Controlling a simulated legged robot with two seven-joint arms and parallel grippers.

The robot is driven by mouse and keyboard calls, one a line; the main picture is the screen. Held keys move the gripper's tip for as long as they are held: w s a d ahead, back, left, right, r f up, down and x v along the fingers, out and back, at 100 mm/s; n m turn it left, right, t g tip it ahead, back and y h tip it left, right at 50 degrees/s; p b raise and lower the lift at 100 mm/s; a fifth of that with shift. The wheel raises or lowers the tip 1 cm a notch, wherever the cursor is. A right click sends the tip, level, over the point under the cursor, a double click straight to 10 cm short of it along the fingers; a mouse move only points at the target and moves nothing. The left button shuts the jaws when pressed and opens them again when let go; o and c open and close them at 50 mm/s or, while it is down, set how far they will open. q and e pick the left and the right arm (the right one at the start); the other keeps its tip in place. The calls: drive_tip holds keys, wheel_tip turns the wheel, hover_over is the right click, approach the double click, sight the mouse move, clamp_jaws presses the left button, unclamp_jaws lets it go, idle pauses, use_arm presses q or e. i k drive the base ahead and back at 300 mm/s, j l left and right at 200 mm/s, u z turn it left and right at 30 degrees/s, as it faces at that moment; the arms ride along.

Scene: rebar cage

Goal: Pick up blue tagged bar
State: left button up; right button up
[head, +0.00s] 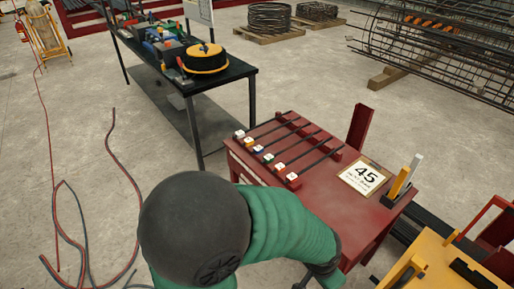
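Several dark bars lie side by side across red supports on a red table (330,200). Each bar has a small white tag block with a coloured mark at its near left end. All the bars rest on the supports. One of my green-sleeved arms crosses the lower middle, its dark wrist low at the table's near right side. Neither gripper's fingers show.
A sign reading 45 (364,177) and a holder with yellow and grey upright pieces (402,180) stand right on the table. A yellow machine (440,265) is at lower right. A dark workbench (185,75) stands behind. Red and dark hoses (85,225) lie on the left floor.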

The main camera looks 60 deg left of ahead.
sight(258, 150)
drive_tip(key=u, duration=1.7)
drive_tip(key=i+j, duration=0.15)
drive_tip(key=i, duration=0.2)
